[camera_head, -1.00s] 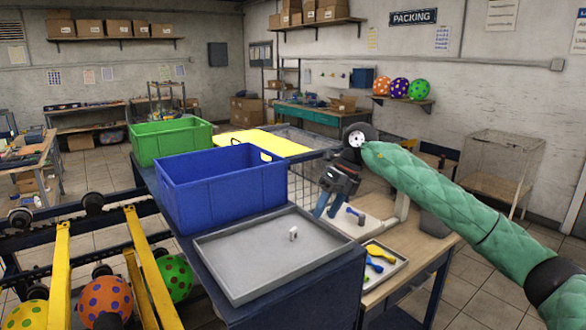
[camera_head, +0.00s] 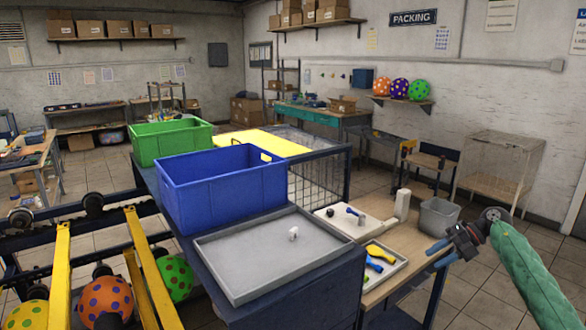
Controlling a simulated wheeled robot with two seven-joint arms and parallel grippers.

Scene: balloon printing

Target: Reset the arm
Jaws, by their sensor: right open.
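My right arm comes in from the right in a green padded sleeve. Its gripper (camera_head: 437,256) hangs past the right edge of the wooden table (camera_head: 412,240), near a grey bin (camera_head: 438,215). The gripper is open, and I see nothing between its blue fingers. My left gripper is not in view.
A blue crate (camera_head: 222,190), a green crate (camera_head: 172,140) and a grey tray (camera_head: 270,258) with a small white piece (camera_head: 293,233) stand on the dark bench. Spotted balloons (camera_head: 108,297) sit at lower left. Floor at right is open.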

